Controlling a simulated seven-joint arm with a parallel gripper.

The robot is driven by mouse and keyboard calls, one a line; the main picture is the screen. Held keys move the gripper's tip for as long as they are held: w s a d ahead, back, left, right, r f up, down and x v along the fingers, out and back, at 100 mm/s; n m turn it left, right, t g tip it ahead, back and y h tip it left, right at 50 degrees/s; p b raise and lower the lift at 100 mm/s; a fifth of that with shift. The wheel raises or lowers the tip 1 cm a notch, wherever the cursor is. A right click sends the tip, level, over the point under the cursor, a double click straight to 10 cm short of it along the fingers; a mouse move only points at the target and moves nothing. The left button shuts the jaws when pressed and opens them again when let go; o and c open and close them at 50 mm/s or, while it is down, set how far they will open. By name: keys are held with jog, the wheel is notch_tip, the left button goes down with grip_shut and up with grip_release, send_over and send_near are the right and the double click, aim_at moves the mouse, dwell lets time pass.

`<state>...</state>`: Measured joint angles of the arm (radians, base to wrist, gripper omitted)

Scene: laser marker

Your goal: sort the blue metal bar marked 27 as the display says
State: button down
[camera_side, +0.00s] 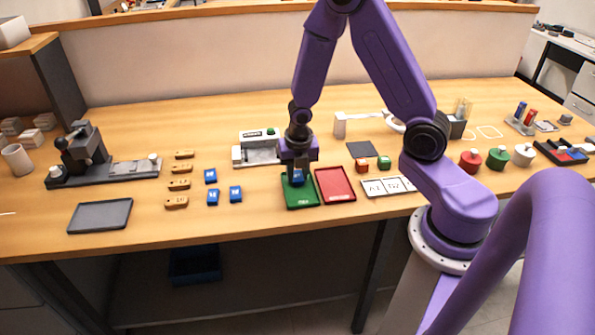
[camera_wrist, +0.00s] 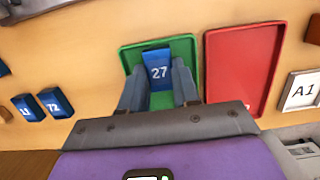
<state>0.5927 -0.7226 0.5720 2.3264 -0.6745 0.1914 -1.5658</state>
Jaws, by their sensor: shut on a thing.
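The blue metal bar marked 27 (camera_wrist: 158,68) is between the two fingers of my gripper (camera_wrist: 158,85) in the wrist view. My gripper (camera_side: 298,176) is shut on it, over the green tray (camera_side: 300,198). The side view shows the blue bar (camera_side: 297,178) partly hidden by the fingers; whether it touches the tray floor I cannot tell. The green tray also shows in the wrist view (camera_wrist: 190,46). The red tray (camera_side: 335,184) is right beside it on the right and looks empty. The laser marker with its display (camera_side: 258,146) stands behind the trays; its display text is too small to read.
Several other blue bars (camera_side: 212,197) and a column of tan bars (camera_side: 178,184) lie to the left. A dark grey tray (camera_side: 100,215) is at the far left. A white plate marked A1 (camera_side: 372,188) sits right of the red tray.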

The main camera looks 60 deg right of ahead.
jog(key=c, duration=0.7)
grip_release()
jog(key=shift+c, duration=0.2)
notch_tip(320, 180, up, 17)
jog(key=s+a, duration=0.1)
jog(key=a, duration=0.1)
jog(key=shift+s+r, duration=0.15)
jog(key=shift+s, duration=0.25)
